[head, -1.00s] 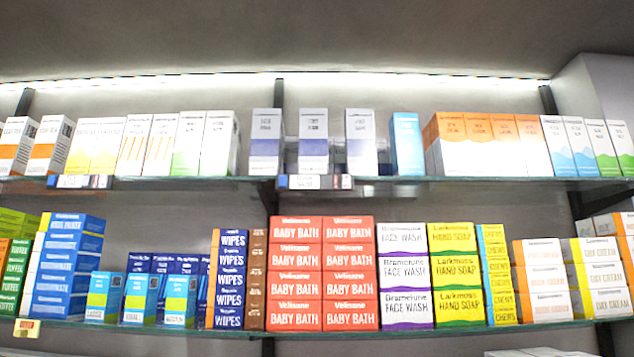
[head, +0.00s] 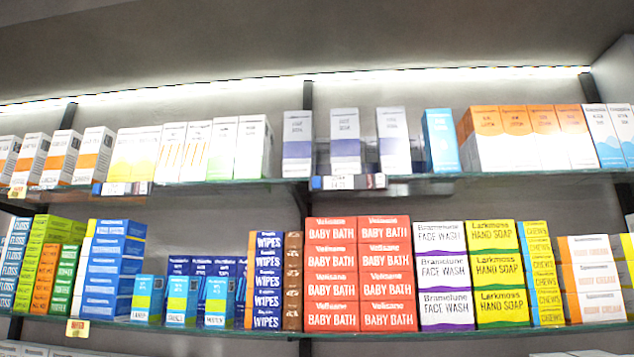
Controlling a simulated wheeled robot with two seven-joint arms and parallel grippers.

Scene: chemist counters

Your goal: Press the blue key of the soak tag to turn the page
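Two small electronic tags hang on the upper glass shelf's front edge. One tag (head: 338,183) is under the white and purple boxes right of centre, with a blue end on its left and a pale screen. Another tag (head: 124,188) is further left, under the yellow and orange-striped boxes, also with a blue end at its left. Their print is too small to read, so I cannot tell which is the soak tag. Neither of my grippers is in view.
White and purple boxes (head: 345,140) stand above the tag right of centre. The lower shelf holds red baby bath boxes (head: 331,285), face wash (head: 444,278) and hand soap (head: 498,272). Yellow paper labels (head: 78,328) hang on the shelf edges. Nothing stands in front of the tags.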

